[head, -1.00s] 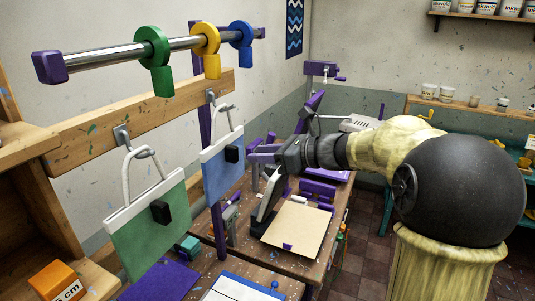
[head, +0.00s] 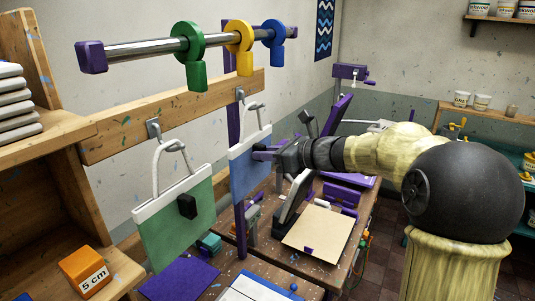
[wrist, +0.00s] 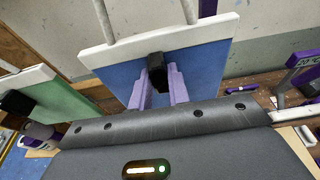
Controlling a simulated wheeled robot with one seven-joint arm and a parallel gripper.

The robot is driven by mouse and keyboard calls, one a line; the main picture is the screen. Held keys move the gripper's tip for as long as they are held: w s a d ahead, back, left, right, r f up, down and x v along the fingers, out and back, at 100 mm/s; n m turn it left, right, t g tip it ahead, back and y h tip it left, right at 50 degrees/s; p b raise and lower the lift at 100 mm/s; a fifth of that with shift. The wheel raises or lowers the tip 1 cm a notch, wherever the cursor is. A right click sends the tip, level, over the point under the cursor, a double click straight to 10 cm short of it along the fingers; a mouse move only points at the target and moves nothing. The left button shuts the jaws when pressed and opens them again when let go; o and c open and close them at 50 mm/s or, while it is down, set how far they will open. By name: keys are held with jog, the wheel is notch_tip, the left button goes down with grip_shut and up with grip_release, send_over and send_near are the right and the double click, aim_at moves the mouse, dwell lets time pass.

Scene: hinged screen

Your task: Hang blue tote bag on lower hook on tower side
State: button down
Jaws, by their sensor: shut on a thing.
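The blue tote bag (head: 249,178) has a white top band, a pale looped handle and a black block on its face. It hangs upright in front of the wall, and also fills the upper wrist view (wrist: 207,72). My gripper (head: 262,153) is shut on the black block (wrist: 157,66), with a purple finger on each side. A grey hook (head: 240,94) on the wooden rail is beside the top of the blue bag's handle; I cannot tell whether the handle is on it. Another grey hook (head: 153,128) is nearer, above the green tote bag (head: 178,225).
A metal bar (head: 140,50) with green, yellow and blue rings runs above the wooden rail (head: 190,108). A purple post (head: 239,225) stands behind the blue bag. A wooden shelf (head: 60,140) is at left. A cluttered bench (head: 275,250) lies below.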

jog(key=shift+w+a+r, duration=0.1)
jog(key=shift+w+a, duration=0.05)
jog(key=shift+a, duration=0.1)
jog(key=shift+d+r, duration=0.15)
jog(key=shift+d, duration=0.05)
dwell(0.5)
jog(key=shift+s+d+r, duration=0.15)
jog(key=shift+s+d, duration=0.1)
jog(key=shift+s, duration=0.05)
jog(key=shift+s+d+r+p, duration=0.15)
jog(key=shift+d+p, duration=0.1)
jog(key=shift+p, duration=0.05)
jog(key=shift+s+d+r, duration=0.15)
jog(key=shift+s+d, duration=0.05)
jog(key=shift+d, duration=0.1)
jog(key=shift+s+d+r, duration=0.15)
jog(key=shift+d, duration=0.1)
jog(key=shift+s+d+r+p, duration=0.3)
jog(key=shift+s+d+p, duration=0.1)
jog(key=shift+d, duration=0.15)
jog(key=shift+s+d+r, duration=0.2)
jog(key=shift+d, duration=0.1)
jog(key=shift+d, duration=0.1)
